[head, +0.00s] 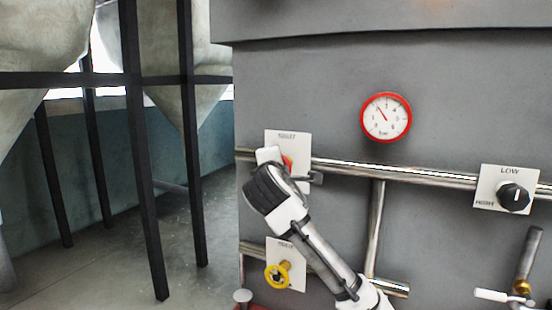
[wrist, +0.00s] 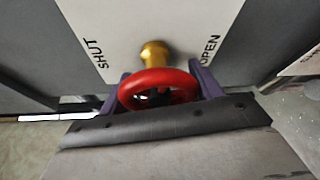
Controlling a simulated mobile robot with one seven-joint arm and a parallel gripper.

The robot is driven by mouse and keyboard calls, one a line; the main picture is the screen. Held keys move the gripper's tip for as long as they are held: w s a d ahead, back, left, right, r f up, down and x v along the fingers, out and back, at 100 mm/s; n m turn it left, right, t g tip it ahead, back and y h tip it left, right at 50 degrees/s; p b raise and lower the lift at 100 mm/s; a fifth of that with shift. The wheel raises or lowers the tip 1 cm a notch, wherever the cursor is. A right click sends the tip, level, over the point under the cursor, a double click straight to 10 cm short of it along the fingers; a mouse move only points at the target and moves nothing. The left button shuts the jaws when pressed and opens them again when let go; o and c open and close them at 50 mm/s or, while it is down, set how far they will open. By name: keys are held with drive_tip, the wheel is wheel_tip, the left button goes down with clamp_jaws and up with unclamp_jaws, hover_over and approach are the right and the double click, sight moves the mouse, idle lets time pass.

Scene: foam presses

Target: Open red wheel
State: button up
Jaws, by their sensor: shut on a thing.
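The red wheel (wrist: 158,84) shows large in the wrist view, on a brass stem (wrist: 154,54) in front of a white plate (wrist: 120,25) marked SHUT and OPEN. My gripper (wrist: 162,90) has its two purple fingers on either side of the wheel's rim and is shut on it. In the head view only a small bit of the red wheel (head: 287,161) shows beside my gripper; the wrist hides the rest. The lower part of the wheel is hidden by the gripper body in the wrist view.
A yellow wheel (head: 279,274) sits on a plate below my arm. A red-rimmed gauge (head: 386,117) is above right. A black LOW/HIGH knob (head: 514,196) is at the far right. Steel pipes (head: 420,175) cross the grey panel. Black frame posts (head: 145,180) stand left.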

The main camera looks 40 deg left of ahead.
drive_tip(key=shift+f+n, duration=0.1)
drive_tip(key=shift+n, duration=0.2)
idle(0.4)
drive_tip(key=o, duration=1)
drive_tip(key=b+v, duration=0.4)
drive_tip(key=v, duration=1)
drive_tip(key=shift+w, duration=0.1)
